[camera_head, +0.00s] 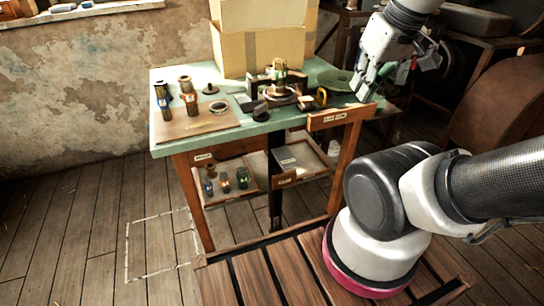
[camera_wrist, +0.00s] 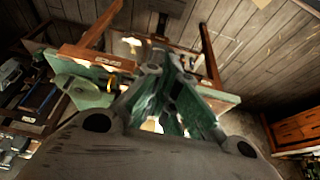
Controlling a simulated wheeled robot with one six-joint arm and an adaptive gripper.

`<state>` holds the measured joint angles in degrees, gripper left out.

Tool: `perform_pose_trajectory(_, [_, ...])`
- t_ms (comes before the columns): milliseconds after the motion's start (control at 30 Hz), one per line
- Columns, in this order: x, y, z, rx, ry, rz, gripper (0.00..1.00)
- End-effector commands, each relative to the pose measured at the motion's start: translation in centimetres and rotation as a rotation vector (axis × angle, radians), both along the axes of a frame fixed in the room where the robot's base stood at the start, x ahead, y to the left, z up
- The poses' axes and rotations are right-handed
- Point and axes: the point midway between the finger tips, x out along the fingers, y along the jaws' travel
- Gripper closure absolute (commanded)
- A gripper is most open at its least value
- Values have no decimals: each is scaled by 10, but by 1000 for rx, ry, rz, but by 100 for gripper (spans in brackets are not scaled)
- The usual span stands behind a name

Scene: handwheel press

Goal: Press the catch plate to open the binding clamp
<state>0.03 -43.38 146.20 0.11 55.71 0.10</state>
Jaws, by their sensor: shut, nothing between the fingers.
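A small press-like device (camera_head: 280,82) with a brass-coloured top stands on the green worktable (camera_head: 235,84) in the head view. A dark part with a yellow piece (camera_head: 321,97) sits to its right, near the front edge. I cannot tell which part is the catch plate or the binding clamp; both are too small to make out. My gripper (camera_head: 364,92) is shut and empty, over the table's right end, to the right of the device and apart from it. In the wrist view its fingers (camera_wrist: 172,66) point towards the table's edge and hide part of it.
A large cardboard box (camera_head: 262,52) stands at the back of the table. A wooden board (camera_head: 190,123) with dark cylinders and a ring lies on the left. A green disc (camera_head: 336,79) lies near my gripper.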

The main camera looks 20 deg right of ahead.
Motion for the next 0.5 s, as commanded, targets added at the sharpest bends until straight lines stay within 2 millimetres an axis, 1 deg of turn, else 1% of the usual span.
perform_pose_trajectory(200, [0, 0, 0, 0, 0, 0, 100])
perform_pose_trajectory(300, [7, 0, -2, -1, 5, -2, 100])
perform_pose_trajectory(367, [18, -1, -5, -5, 11, -4, 100])
perform_pose_trajectory(467, [49, -2, -17, -11, 26, -10, 100])
perform_pose_trajectory(500, [66, -2, -24, -16, 31, -12, 100])
